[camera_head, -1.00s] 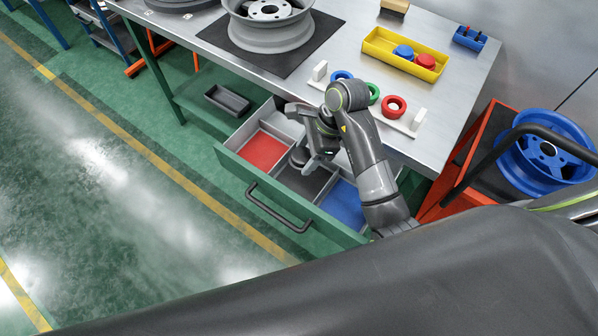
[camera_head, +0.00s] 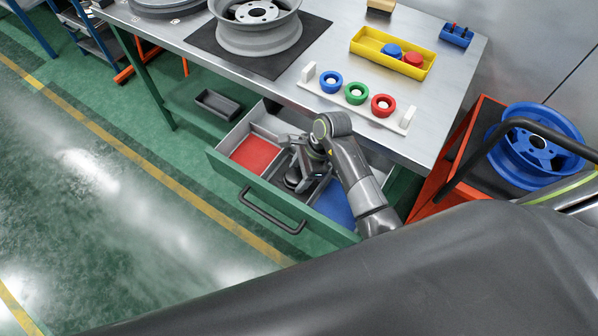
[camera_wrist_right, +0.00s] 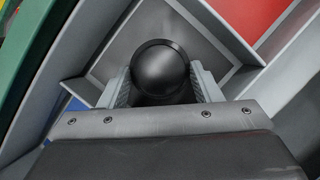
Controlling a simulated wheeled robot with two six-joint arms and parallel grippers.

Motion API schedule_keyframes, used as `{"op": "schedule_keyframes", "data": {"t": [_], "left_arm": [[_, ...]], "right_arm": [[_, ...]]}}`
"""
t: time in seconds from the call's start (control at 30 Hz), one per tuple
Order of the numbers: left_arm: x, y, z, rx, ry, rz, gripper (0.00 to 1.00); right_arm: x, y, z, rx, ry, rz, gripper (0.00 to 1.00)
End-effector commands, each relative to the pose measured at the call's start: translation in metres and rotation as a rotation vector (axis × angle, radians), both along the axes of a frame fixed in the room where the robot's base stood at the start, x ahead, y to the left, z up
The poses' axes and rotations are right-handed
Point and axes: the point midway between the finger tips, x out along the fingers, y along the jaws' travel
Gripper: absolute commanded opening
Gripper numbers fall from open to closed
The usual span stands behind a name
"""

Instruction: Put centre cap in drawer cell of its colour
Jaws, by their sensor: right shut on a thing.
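The open green drawer (camera_head: 226,166) has a red cell (camera_head: 255,155) at left, a dark grey cell in the middle and a blue cell (camera_head: 336,204) at right. My right gripper (camera_head: 296,180) is down at the middle grey cell. It is shut on a round, dark centre cap (camera_wrist_right: 160,68), with one finger on each side of it. In the right wrist view the cap is over the grey cell floor (camera_wrist_right: 146,24), with the red cell at upper right. Whether the cap touches the floor cannot be told. My left gripper is not in view.
The drawer's dividers and walls stand close around the gripper. On the bench above are a white rack (camera_head: 308,72) with blue, green and red rings, a yellow tray (camera_head: 366,48) with blue and red caps, and a grey wheel (camera_head: 258,38).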

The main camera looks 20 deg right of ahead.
Motion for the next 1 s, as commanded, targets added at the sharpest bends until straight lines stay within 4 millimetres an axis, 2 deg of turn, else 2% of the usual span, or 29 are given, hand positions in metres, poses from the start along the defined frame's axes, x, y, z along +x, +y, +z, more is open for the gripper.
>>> {"op": "schedule_keyframes", "data": {"t": [0.03, 0.17, 0.57, 0.67, 1.0], "left_arm": [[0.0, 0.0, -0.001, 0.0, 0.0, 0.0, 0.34], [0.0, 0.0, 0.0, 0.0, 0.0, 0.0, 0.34], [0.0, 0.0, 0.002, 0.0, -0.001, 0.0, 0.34], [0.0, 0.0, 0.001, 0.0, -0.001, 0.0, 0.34], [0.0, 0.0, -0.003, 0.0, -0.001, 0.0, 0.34]], "right_arm": [[0.0, 0.0, -0.001, 0.0, 0.0, 0.0, 0.62], [0.0, 0.0, -0.001, 0.0, 0.0, 0.0, 0.79], [0.0, -0.002, 0.006, -0.001, -0.002, 0.0, 0.8], [0.0, -0.007, 0.018, -0.001, -0.004, -0.001, 0.8], [-0.003, -0.035, 0.084, -0.004, -0.005, 0.0, 0.8]]}}
